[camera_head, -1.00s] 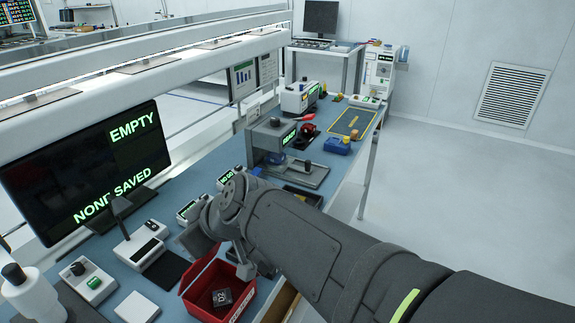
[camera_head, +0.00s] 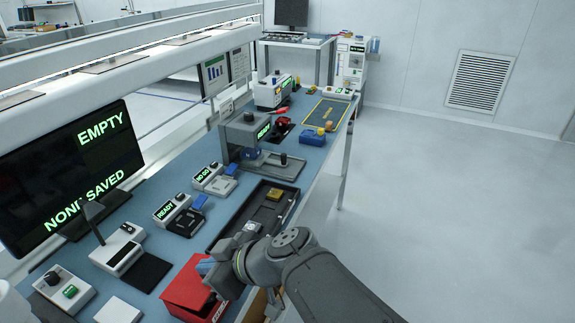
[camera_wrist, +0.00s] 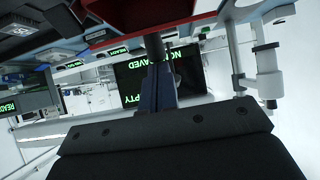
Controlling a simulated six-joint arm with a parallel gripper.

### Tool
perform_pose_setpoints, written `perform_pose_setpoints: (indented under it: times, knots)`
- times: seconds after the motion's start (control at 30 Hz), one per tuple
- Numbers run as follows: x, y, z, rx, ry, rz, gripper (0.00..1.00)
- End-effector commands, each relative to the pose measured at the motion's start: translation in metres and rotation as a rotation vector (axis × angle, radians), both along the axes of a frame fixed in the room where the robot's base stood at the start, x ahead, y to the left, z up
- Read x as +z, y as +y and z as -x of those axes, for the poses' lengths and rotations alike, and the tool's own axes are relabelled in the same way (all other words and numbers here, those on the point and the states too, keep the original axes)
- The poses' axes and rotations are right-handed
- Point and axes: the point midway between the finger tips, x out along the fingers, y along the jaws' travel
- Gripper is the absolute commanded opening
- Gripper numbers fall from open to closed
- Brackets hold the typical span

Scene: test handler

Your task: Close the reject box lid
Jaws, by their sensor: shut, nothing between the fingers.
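The red reject box (camera_head: 186,291) stands at the front of the blue bench in the head view. Its red lid now covers the opening, and the inside does not show. I cannot tell whether the lid lies fully flat, as my gripper hides its right part. My gripper (camera_head: 207,268) is shut and empty, at the lid's upper right side; contact is unclear. In the wrist view the shut fingers (camera_wrist: 156,85) point up toward a red surface (camera_wrist: 150,12) of the box.
A black tray (camera_head: 232,228) with small parts lies behind my gripper. Left of the box are a dark pad (camera_head: 147,272), a button unit (camera_head: 62,289) and a monitor (camera_head: 70,175). READY (camera_head: 172,212) and NO GO units stand farther back. The floor on the right is clear.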

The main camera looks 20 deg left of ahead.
Motion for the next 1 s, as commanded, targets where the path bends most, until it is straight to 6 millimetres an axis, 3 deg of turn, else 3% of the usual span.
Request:
perform_pose_setpoints:
  times: [0.33, 0.57, 0.77, 1.0]
  knots:
    - [-0.032, -0.02, 0.0, -0.003, 0.004, 0.002, 0.0]
    - [-0.029, -0.019, 0.0, 0.001, 0.001, 0.001, 0.0]
    - [-0.017, -0.012, 0.0, 0.004, -0.003, -0.001, 0.0]
    - [0.012, 0.013, 0.001, 0.007, -0.003, -0.001, 0.0]
